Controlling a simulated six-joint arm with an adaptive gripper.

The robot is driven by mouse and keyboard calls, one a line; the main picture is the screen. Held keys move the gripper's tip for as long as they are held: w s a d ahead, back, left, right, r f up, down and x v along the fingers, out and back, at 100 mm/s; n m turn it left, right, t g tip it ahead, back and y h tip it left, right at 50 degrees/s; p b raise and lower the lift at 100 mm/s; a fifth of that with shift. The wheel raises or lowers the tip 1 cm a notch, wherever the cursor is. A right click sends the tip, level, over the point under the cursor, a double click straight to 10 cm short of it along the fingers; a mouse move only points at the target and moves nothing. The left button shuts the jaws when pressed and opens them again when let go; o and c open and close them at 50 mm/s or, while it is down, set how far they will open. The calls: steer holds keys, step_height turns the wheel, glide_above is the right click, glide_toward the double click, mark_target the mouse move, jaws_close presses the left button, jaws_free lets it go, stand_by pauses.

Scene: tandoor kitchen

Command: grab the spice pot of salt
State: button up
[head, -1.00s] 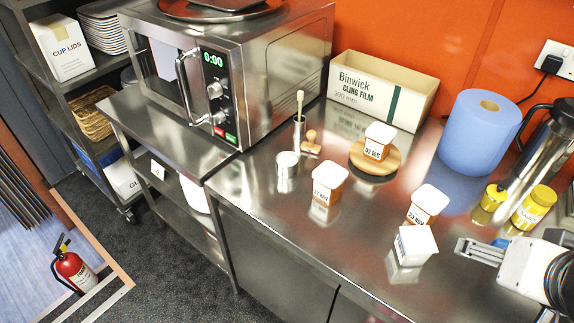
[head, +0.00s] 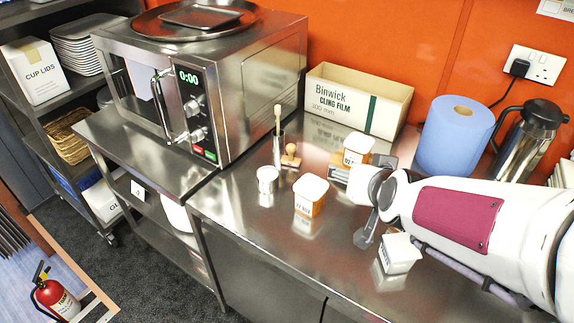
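No label that I can read says salt. A white-looking pot (head: 399,253) stands at the front right, partly behind my arm; its contents look white. A white-lidded pot with orange contents and a date label (head: 311,196) stands to its left.
A metal cup (head: 268,179), wooden stamp (head: 291,156) and brush in a holder (head: 278,140) stand left. Behind are the cling film box (head: 358,98), blue roll (head: 455,135) and steel jug (head: 528,140). The microwave (head: 200,85) stands left. The front-left worktop (head: 240,215) is clear.

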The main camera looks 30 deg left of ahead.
steer(key=a+f+n+y, duration=0.1)
steer(key=a+f, duration=0.5)
steer(key=a, duration=0.7)
steer(key=t, duration=0.2)
glide_toward(267, 178)
steer(key=shift+w+a+n+y, duration=0.3)
steer(key=shift+w+n, duration=0.1)
steer(key=shift+w+a+f+t, duration=0.2)
steer(key=shift+f+t, duration=0.1)
steer(key=shift+f, duration=0.15)
steer(key=shift+w+a+f+t, duration=0.15)
steer(key=shift+f+t, duration=0.15)
steer(key=shift+f, duration=0.15)
steer(key=shift+x, duration=1.3)
steer(key=shift+w, duration=0.1)
steer(key=shift+x, duration=2.55)
